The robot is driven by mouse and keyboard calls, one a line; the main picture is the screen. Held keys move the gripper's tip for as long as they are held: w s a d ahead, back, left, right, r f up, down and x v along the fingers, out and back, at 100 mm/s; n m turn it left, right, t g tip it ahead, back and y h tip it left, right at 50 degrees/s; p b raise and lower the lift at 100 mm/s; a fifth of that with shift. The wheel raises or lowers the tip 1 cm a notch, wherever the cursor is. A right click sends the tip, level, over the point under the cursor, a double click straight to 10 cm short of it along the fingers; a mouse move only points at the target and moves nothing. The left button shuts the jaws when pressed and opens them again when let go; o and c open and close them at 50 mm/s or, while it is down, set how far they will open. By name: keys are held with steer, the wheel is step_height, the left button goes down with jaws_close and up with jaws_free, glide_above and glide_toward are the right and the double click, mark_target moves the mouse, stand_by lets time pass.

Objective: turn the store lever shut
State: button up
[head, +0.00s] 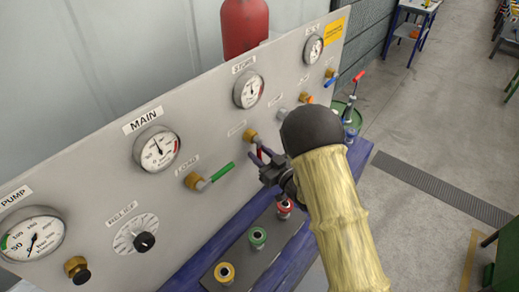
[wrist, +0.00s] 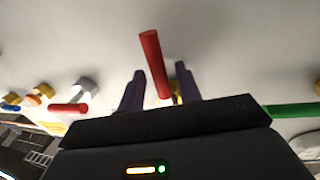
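The gauge panel (head: 100,190) carries a row of valves with coloured levers. My gripper (head: 264,166) is at this red lever. In the wrist view, the red lever (wrist: 154,62) stands between the two purple fingers of my gripper (wrist: 160,88). The fingers are apart, with a visible gap on each side of the lever. The valve is mostly hidden.
A green lever (head: 222,171) is to the left, and it also shows in the wrist view (wrist: 292,110). Another red lever (wrist: 68,108) is on the other side. Blue bench (head: 215,250) with coloured fittings lies below. Open floor (head: 430,130) is at right.

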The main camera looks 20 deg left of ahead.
steer(key=shift+w+a, duration=0.2)
steer(key=shift+a, duration=0.1)
jaws_close()
